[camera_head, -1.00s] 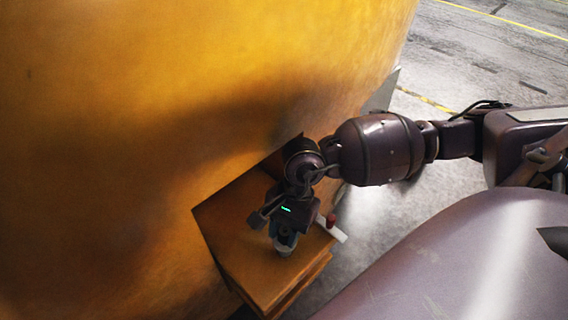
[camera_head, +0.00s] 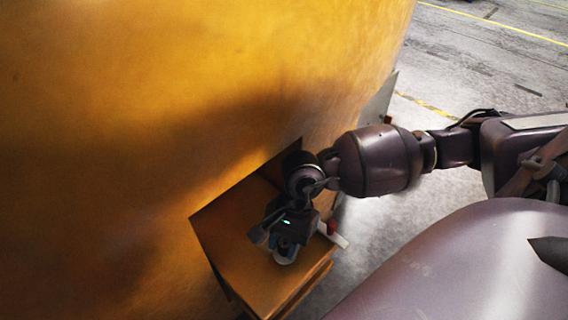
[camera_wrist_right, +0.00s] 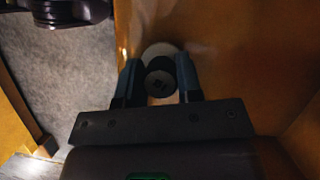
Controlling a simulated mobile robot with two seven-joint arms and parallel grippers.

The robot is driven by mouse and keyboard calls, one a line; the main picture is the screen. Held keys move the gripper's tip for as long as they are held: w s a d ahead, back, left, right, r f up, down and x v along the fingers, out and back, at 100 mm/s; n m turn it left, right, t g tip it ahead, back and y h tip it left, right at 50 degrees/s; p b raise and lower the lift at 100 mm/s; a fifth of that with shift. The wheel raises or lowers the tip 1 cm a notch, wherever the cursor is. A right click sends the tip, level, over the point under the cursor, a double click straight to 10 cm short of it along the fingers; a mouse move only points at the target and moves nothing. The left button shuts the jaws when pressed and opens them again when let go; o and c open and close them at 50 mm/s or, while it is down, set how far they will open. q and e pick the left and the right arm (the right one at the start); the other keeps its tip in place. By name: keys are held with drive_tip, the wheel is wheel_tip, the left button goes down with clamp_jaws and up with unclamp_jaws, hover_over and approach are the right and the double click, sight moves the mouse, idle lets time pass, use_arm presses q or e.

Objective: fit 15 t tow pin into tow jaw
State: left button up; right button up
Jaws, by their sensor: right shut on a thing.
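The tow jaw (camera_head: 236,252) is an orange, box-shaped block standing out from the foot of the big yellow casting. My right gripper (camera_head: 284,252) is over its top face, near the front edge. In the right wrist view the gripper (camera_wrist_right: 157,84) is shut on the tow pin (camera_wrist_right: 160,83), whose dark round end shows between the two fingers. A pale disc (camera_wrist_right: 158,49) shows just beyond the pin. The pin's lower part is hidden, so I cannot tell whether it is in a hole. My left gripper is not in view.
The curved yellow casting (camera_head: 150,110) fills the left side. A small red knob (camera_head: 331,227) and a white strip (camera_head: 341,240) are at the jaw's right edge, close to my right gripper. Grey floor (camera_head: 470,70) with yellow lines lies open to the right.

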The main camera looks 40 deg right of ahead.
drive_tip(key=shift+f+b, duration=0.35)
drive_tip(key=shift+f, duration=0.35)
drive_tip(key=o, duration=1)
drive_tip(key=shift+o, duration=0.5)
drive_tip(key=shift+d+r, duration=0.15)
drive_tip(key=shift+r, duration=0.15)
drive_tip(key=p+v, duration=0.2)
drive_tip(key=v, duration=0.8)
